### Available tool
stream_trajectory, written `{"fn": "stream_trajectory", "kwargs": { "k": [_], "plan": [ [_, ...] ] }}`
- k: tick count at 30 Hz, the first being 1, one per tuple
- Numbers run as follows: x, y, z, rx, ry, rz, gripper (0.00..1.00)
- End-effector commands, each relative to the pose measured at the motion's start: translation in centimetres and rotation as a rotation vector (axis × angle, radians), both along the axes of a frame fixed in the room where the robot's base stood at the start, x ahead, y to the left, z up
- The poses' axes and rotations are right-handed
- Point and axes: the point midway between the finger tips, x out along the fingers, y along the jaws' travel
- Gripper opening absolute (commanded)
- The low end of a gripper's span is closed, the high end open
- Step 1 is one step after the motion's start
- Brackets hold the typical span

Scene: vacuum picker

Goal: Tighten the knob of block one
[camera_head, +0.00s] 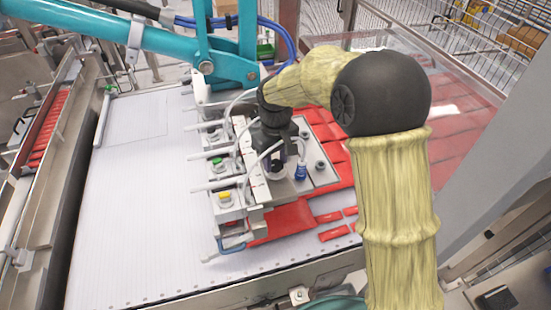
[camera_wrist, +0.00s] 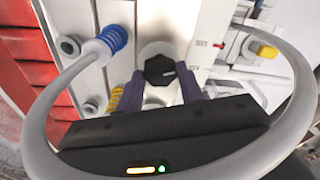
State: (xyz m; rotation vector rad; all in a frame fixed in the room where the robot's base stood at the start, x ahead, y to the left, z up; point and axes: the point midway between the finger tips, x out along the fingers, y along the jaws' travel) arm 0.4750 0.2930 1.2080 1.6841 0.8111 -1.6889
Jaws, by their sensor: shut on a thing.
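The picker's metal plate (camera_head: 322,178) lies in the middle of the head view, with a row of blocks along its left side. A black knob (camera_wrist: 159,68) sits on a white round base in the wrist view. My gripper (camera_wrist: 158,85) has its two dark purple fingers on either side of this knob and is shut on it. In the head view my gripper (camera_head: 280,165) points down at the plate and partly hides the knob. The knob carries a small light mark. I cannot read which block number it belongs to.
A blue coiled fitting (camera_head: 300,171) stands close right of my gripper. A yellow button (camera_head: 225,197) and a green button (camera_head: 217,162) sit on the left-hand blocks. White hoses curve close around my gripper. Red packs (camera_head: 335,233) lie to the right and front.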

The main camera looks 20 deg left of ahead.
Motion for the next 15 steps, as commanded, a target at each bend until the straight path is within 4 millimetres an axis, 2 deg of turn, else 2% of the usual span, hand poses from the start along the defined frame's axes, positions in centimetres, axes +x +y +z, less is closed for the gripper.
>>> {"fn": "stream_trajectory", "kwargs": {
  "k": [15],
  "plan": [
    [0.02, 0.14, 0.08, 0.001, -0.004, -0.462, 0.14]
  ]
}}
